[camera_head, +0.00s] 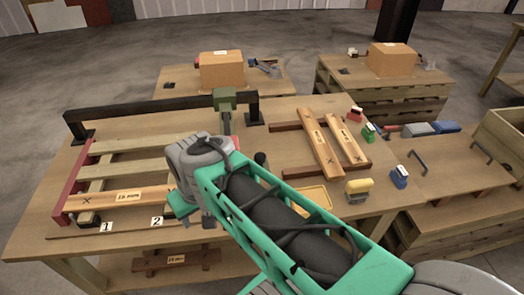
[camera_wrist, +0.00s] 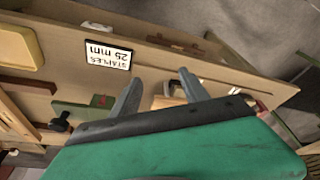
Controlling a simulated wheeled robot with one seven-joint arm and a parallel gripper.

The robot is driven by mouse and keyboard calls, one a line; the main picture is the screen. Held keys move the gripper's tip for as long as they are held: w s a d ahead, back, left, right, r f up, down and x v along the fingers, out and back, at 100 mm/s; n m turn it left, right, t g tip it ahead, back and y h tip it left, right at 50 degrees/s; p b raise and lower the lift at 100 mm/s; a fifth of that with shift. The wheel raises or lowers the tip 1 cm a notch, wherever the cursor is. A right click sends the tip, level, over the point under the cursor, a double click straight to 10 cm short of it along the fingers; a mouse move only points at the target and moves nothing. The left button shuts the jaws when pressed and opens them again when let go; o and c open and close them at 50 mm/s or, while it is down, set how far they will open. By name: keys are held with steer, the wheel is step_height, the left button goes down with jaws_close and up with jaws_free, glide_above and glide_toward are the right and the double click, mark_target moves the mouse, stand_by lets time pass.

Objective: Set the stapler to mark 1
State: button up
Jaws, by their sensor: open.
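An olive-green unit (camera_head: 225,100), which looks like the stapler, sits on a dark beam (camera_head: 150,107) over the table, near the beam's right end. Card 1 (camera_head: 106,227) and card 2 (camera_head: 157,221) stand at the table's front left, card 1 further left. My gripper (camera_wrist: 162,90) is open, with its two grey fingers apart and nothing clearly held between them. In the head view my arm hides most of it. In the wrist view a dark green block (camera_wrist: 85,115) with a red mark lies left of the fingers; I cannot tell if it is the stapler's.
A slatted wooden frame (camera_head: 130,168) with a red end rail lies under the beam. Two labelled boards (camera_head: 321,150) lie right of it. A yellow tray (camera_head: 313,197), a yellow-topped block (camera_head: 358,188) and a blue block (camera_head: 399,176) are at the right. A "STAPLES 25 mm" card (camera_wrist: 108,54) shows.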

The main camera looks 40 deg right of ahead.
steer(key=s+d+f+m+h+b, duration=0.1)
steer(key=d+f+m+b, duration=0.15)
steer(key=d, duration=0.55)
steer(key=d+f+m+b, duration=0.1)
steer(key=d+m, duration=0.2)
steer(key=d, duration=0.5)
steer(key=n+t+b, duration=0.1)
steer(key=n, duration=0.3)
glide_toward(260, 156)
steer(key=f, duration=0.1)
steer(key=b+x, duration=0.1)
steer(key=x, duration=0.6)
steer(key=shift+w+d+f, duration=0.2)
steer(key=shift+w+f, duration=0.05)
steer(key=shift+w, duration=0.05)
jaws_close()
